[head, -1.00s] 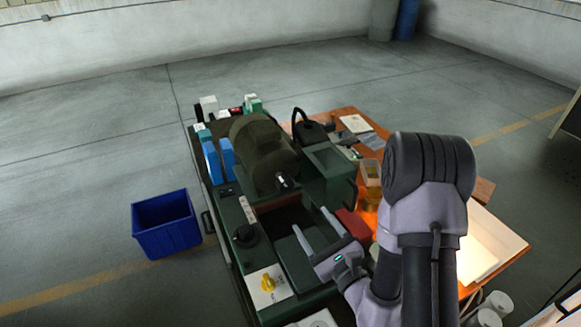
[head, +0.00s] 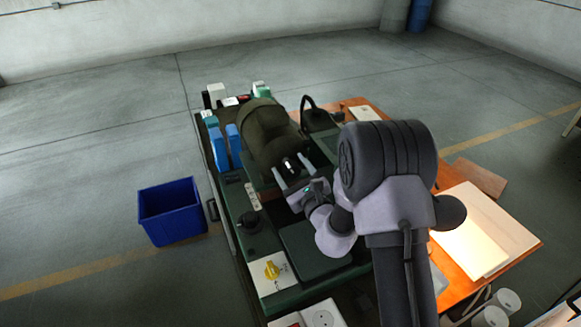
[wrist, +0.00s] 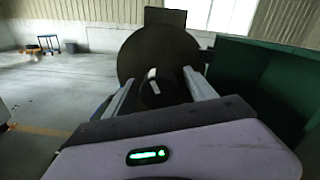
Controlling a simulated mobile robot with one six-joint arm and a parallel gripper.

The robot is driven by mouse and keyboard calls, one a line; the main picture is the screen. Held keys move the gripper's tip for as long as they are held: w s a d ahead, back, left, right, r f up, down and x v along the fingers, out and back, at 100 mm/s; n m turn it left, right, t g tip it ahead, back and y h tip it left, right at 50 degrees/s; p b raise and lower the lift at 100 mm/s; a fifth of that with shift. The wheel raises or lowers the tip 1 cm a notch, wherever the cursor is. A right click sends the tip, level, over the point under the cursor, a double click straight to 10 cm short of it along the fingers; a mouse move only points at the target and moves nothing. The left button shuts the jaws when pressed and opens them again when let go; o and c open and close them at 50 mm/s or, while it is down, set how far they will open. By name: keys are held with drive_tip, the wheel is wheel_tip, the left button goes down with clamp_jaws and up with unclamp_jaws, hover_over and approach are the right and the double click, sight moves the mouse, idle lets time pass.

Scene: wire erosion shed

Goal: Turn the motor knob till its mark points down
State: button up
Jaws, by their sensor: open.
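The motor (head: 268,128) is a dark olive cylinder on the green bench, its round end facing me in the wrist view (wrist: 150,48). The motor knob (wrist: 158,96) is black and juts from that end, with a white mark on its upper part that looks roughly upward. The knob also shows in the head view (head: 289,168). My gripper (wrist: 159,76) is open, with one finger on each side of the knob. In the head view my gripper (head: 290,166) is at the motor's end. I cannot tell whether the fingers touch the knob.
A yellow knob (head: 272,269) sits on a white plate at the bench's front. A black round knob (head: 250,222) stands behind it. Green casing (wrist: 262,80) rises close to my gripper's right. A blue bin (head: 171,212) stands on the floor at the left.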

drive_tip(key=c, duration=1.4)
